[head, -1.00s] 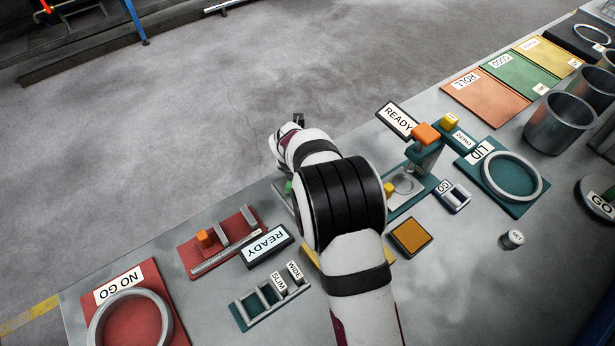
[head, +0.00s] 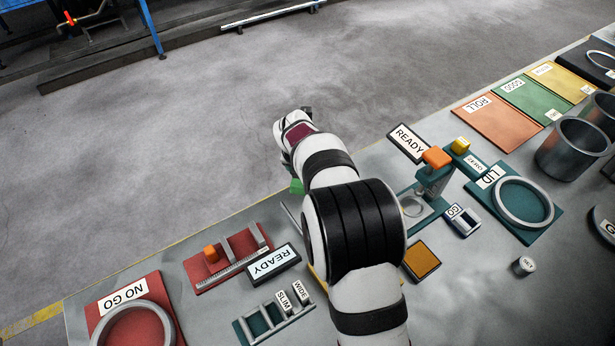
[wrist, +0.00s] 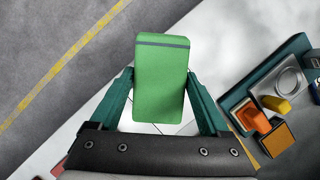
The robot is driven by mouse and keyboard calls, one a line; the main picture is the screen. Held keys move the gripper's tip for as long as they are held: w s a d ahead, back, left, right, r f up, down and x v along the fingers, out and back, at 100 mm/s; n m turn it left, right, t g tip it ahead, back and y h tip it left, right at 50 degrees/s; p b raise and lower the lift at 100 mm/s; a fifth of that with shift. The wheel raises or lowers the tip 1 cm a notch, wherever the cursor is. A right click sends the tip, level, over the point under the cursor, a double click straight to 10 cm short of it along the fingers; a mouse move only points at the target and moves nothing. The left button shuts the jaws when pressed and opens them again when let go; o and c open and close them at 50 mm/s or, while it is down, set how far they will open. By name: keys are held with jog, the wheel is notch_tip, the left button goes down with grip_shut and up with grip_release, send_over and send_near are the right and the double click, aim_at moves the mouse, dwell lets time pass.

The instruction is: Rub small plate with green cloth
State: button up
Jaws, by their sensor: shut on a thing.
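My gripper (wrist: 159,82) is shut on the green cloth (wrist: 160,88), which looks like a thick green pad with a dark stripe near its far end. In the wrist view both teal fingers press its sides. In the head view a corner of the green cloth (head: 296,187) shows beside my arm, by the bench's far edge; my arm hides the fingers. A pale flat patch with thin dark lines (wrist: 178,129) shows below the cloth between the fingers. It may be the small plate, mostly hidden; I cannot tell whether the cloth touches it.
To the right stand a teal stand with an orange top (head: 436,158), an orange-yellow pad (head: 421,262) and a LID base with a ring (head: 524,202). To the left are a red gauge base (head: 228,262), a READY sign (head: 273,263) and a slotted teal rack (head: 275,318).

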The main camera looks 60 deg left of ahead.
jog(key=shift+r, duration=1.55)
jog(key=w+d+r+m+h, duration=0.1)
jog(key=w+d+r+m, duration=0.2)
jog(key=w+d+r, duration=0.3)
jog(key=w+d+r+m+t+h, duration=0.1)
jog(key=w+d+r+m, duration=0.25)
jog(key=w, duration=0.55)
jog(key=w+d+r+m+h, duration=0.2)
jog(key=w+d+r+m, duration=0.25)
jog(key=w, duration=0.25)
jog(key=d+m+g+h, duration=0.4)
jog(key=d+m, duration=1)
jog(key=d, duration=1)
jog(key=s+d+r+m+g+y, duration=0.1)
jog(key=s+d+m, duration=0.4)
jog(key=m, duration=0.5)
jog(key=s+d+r+m+g+y, duration=0.2)
jog(key=s+d+m, duration=0.3)
jog(key=d+m, duration=0.5)
jog(key=shift+s+g+y, duration=0.35)
jog(key=shift+g+y, duration=0.55)
